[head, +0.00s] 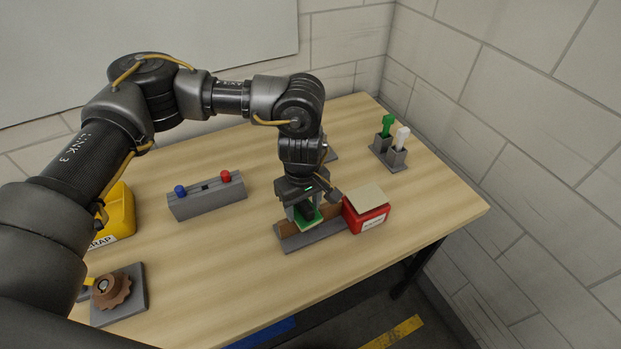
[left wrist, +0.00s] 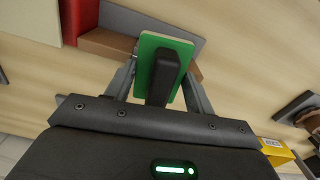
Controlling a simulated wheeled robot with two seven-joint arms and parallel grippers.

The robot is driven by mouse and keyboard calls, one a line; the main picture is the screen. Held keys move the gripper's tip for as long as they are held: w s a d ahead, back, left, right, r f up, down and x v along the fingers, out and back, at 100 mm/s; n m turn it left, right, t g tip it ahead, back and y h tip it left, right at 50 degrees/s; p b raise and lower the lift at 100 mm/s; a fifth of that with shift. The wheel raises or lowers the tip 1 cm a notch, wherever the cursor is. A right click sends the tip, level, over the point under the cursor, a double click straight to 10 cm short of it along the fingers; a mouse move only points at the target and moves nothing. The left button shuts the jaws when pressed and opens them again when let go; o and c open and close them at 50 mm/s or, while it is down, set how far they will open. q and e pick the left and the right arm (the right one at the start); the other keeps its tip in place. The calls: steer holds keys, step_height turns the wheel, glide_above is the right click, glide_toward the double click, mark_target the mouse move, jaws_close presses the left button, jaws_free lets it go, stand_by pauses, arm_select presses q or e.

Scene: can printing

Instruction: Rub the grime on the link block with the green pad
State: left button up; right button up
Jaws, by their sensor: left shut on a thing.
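My left gripper (head: 306,211) points down and is shut on the black handle of the green pad (head: 313,223). In the left wrist view the handle (left wrist: 163,76) is between the fingers and the green pad (left wrist: 148,48) is beyond it. A brown block (head: 288,230) sits on a grey base (head: 310,241) under the gripper; I take it to be the link block. It also shows in the left wrist view (left wrist: 105,43), partly behind the pad. The pad is over or against the block; I cannot tell whether they touch. No grime is discernible. My right gripper is out of view.
A red box (head: 370,222) with a tan top stands right beside the grey base. A grey holder (head: 390,157) with green and white pieces is at the back right. A grey bar (head: 208,198) with blue and red knobs, a yellow bin (head: 119,213) and a brown gear (head: 111,290) are left.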

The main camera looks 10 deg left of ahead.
arm_select(q)
steer(key=shift+w+r+p, duration=0.15)
steer(key=shift+r+p, duration=0.2)
steer(key=shift+r, duration=0.3)
steer(key=shift+w+r+p, duration=0.15)
steer(key=shift+r+p, duration=0.15)
steer(key=shift+r, duration=0.3)
steer(key=shift+s+r, duration=0.15)
steer(key=shift+r, duration=0.15)
steer(key=shift+s+r+p, duration=0.2)
steer(key=shift+r+p, duration=0.45)
steer(key=shift+r, duration=0.2)
steer(key=shift+w+d+r+p, duration=0.1)
steer(key=shift+r+p, duration=0.25)
steer(key=shift+r, duration=0.2)
steer(key=shift+w+d+r+p, duration=0.1)
steer(key=shift+r+p, duration=0.25)
steer(key=shift+r, duration=0.15)
steer(key=shift+s+a+r+p, duration=0.15)
steer(key=shift+r+p, duration=0.15)
steer(key=shift+r, duration=0.35)
